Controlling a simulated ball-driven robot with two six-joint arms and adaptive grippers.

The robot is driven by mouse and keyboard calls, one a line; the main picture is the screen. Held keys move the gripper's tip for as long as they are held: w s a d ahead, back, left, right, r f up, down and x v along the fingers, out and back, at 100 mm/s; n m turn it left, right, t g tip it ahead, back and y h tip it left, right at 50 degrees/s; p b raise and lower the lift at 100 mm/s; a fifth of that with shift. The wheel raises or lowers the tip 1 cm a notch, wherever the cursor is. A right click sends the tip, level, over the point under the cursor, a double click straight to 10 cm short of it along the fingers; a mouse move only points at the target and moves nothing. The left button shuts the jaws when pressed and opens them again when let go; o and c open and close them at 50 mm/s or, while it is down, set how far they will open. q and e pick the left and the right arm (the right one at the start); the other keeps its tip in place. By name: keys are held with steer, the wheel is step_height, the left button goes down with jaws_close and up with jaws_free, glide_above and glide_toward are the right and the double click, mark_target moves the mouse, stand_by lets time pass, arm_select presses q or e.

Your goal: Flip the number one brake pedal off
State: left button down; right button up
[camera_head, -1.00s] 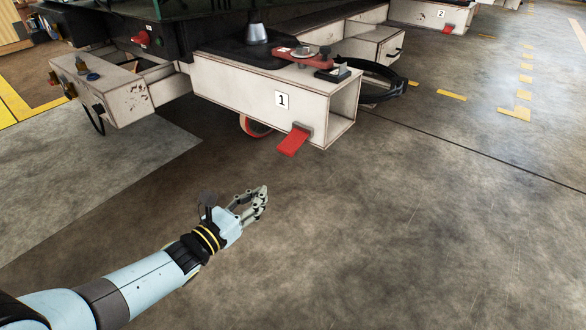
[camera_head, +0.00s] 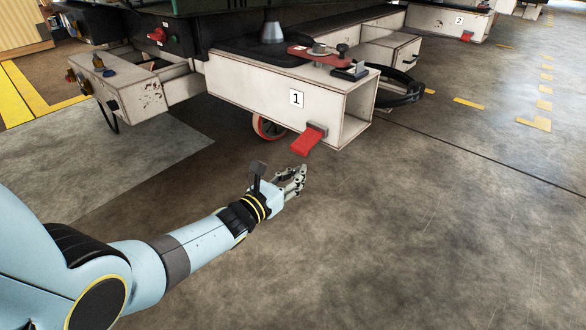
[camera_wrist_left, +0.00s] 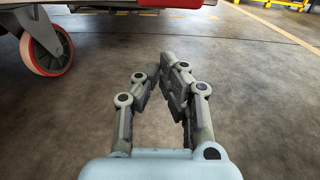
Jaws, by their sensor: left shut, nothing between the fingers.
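The number one brake pedal (camera_head: 308,141) is a red flap that slopes down from the lower front edge of the white trolley beam (camera_head: 250,98) marked with a "1" label (camera_head: 296,99). My left gripper (camera_head: 301,171) is just below the pedal in the head view, apart from it as far as I can tell. Its fingers (camera_wrist_left: 165,62) are closed together and hold nothing in the left wrist view. The pedal cannot be made out clearly in the left wrist view. My right gripper is in neither view.
A caster wheel (camera_head: 269,127) with a red rim stands under the beam, and it also shows in the left wrist view (camera_wrist_left: 46,50). A second trolley beam labelled "2" (camera_head: 448,21) with a red pedal (camera_head: 466,37) is farther back. The floor (camera_head: 440,230) at right is clear.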

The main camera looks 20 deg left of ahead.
mark_target(306, 142)
arm_select(q)
steer(key=shift+s+a+r, duration=0.1)
steer(key=shift+s+r, duration=0.1)
steer(key=shift+r, duration=0.45)
steer(key=shift+s+a+r, duration=0.1)
steer(key=shift+s+r, duration=0.1)
steer(key=shift+r, duration=0.4)
steer(key=shift+s+a+r, duration=0.1)
steer(key=shift+s+r, duration=0.1)
steer(key=shift+r, duration=0.45)
